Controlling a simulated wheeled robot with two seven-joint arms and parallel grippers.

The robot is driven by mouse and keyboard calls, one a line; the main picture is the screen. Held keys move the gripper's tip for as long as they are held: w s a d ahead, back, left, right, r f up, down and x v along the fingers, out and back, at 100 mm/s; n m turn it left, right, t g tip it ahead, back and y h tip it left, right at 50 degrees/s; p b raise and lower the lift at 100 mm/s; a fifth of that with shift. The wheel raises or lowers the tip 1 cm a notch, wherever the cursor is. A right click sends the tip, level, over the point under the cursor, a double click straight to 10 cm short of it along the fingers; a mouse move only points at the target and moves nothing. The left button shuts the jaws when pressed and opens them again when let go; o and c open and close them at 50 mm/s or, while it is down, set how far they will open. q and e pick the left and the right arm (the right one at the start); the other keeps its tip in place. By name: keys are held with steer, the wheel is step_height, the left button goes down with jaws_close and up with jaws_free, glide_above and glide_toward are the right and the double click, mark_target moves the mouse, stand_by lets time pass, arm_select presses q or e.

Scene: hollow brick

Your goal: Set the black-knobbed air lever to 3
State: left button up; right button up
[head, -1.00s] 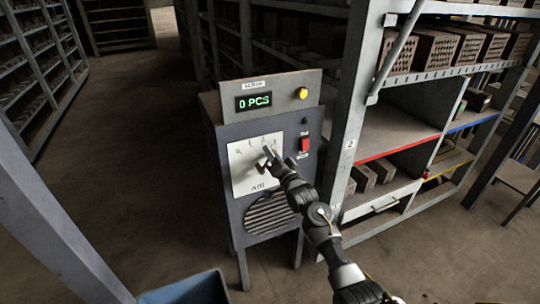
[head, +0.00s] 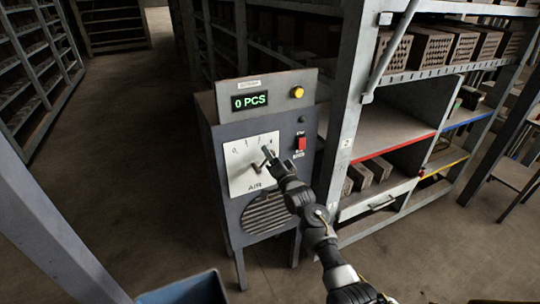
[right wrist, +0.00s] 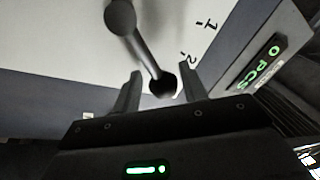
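The air lever's white dial plate (head: 236,180), marked AIR with a numbered scale, is on the front of the grey cabinet. In the right wrist view, the lever's shaft (right wrist: 145,52) runs from a round hub to a black knob (right wrist: 163,84). The knob lies past the 2 mark, on the side away from 1; the 3 is not readable there. My right gripper (head: 266,153) is at the dial and partly covers the lever. The right wrist view shows its fingers (right wrist: 160,78) open, either side of the knob, with small gaps. My left gripper is not in view.
The cabinet carries a green "0 PCS" display (head: 250,101), a yellow button (head: 297,92) and a red switch (head: 301,142) right of the dial. A brick shelf (head: 400,125) stands close on the right. A blue bin (head: 185,291) is at the bottom. Open floor lies left.

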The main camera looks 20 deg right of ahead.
steer(key=shift+o, duration=0.4)
steer(key=shift+r, duration=0.15)
steer(key=b+v, duration=0.1)
steer(key=v, duration=0.9)
steer(key=shift+s+b, duration=0.35)
steer(key=shift+s, duration=0.05)
steer(key=shift+d, duration=0.1)
